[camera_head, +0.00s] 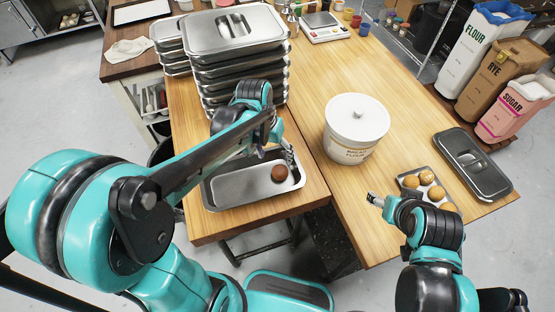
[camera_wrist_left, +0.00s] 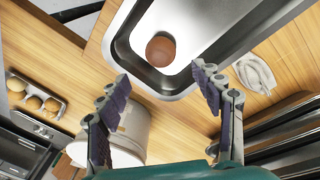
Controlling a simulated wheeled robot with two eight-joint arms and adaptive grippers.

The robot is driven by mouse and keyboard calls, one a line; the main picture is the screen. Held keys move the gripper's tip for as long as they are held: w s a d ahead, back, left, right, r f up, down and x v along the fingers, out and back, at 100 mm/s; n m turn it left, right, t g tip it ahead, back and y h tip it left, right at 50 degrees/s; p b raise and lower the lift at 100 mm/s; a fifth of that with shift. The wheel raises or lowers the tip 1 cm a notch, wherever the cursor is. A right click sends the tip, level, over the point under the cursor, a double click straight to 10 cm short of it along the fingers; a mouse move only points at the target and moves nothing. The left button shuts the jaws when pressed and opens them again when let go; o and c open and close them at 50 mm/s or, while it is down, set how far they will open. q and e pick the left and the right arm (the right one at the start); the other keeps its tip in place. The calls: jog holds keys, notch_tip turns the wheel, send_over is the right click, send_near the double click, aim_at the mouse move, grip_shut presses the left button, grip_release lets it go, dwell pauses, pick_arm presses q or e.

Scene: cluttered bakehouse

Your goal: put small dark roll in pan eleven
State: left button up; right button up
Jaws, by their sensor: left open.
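The small dark roll (camera_head: 279,173) lies inside an open metal pan (camera_head: 228,192), near the pan's right end. The roll (camera_wrist_left: 161,49) also shows in the left wrist view, on the floor of the pan (camera_wrist_left: 185,20) by its near wall. My left gripper (camera_head: 278,156) hangs over the right end of the pan, close to the roll. In the left wrist view the fingers of my left gripper (camera_wrist_left: 162,82) are wide apart with nothing between them. No number on the pan is readable. My right gripper (camera_head: 374,200) is beside the roll tray; its jaw opening is unclear.
A tall stack of lidded pans (camera_head: 235,35) stands behind the open pan. A white flour tub (camera_head: 356,128) stands to the right. A small tray (camera_head: 403,180) of lighter rolls and a dark lidded pan (camera_head: 472,162) are at the far right. A cloth (camera_wrist_left: 255,73) shows in the wrist view.

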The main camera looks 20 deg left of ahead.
pick_arm(q)
jog(key=s+a+r+n+t+y, duration=0.1)
jog(key=s+a+r+t, duration=0.3)
jog(key=s, duration=0.6)
notch_tip(320, 180, up, 3)
jog(key=shift+r+t+y, duration=0.1)
jog(key=shift+t+y, duration=0.3)
jog(key=shift+t, duration=0.7)
notch_tip(320, 180, down, 8)
jog(key=b, duration=0.7)
